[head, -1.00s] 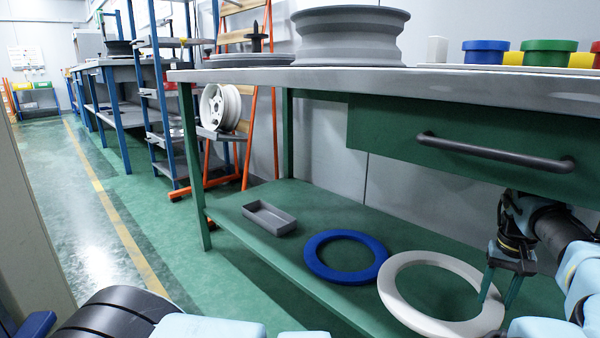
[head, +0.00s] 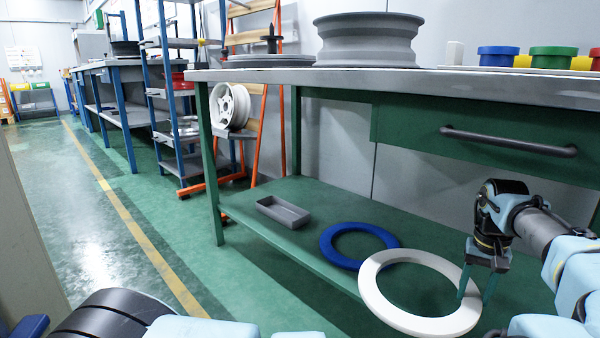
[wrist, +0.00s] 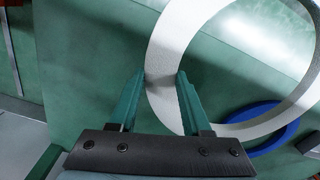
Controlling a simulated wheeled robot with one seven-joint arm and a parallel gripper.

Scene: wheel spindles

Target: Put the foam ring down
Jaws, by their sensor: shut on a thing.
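The foam ring, white and flat (head: 420,325), is over the front part of the green lower shelf (head: 325,205) under the workbench. My gripper (head: 474,294) is shut on the right side of its band in the head view. In the wrist view, the two green fingers (wrist: 160,82) pinch the band of the white ring (wrist: 163,48) from both sides. The ring looks slightly tilted and covers part of a blue ring behind it. It seems to be above the shelf, but the exact gap is hard to tell.
The blue ring (head: 337,258) lies on the shelf, just behind and left of the white one. A grey tray (head: 283,213) sits further left. The tabletop and drawer (head: 480,145) are overhead. Bare shelf shows between tray and blue ring and behind them.

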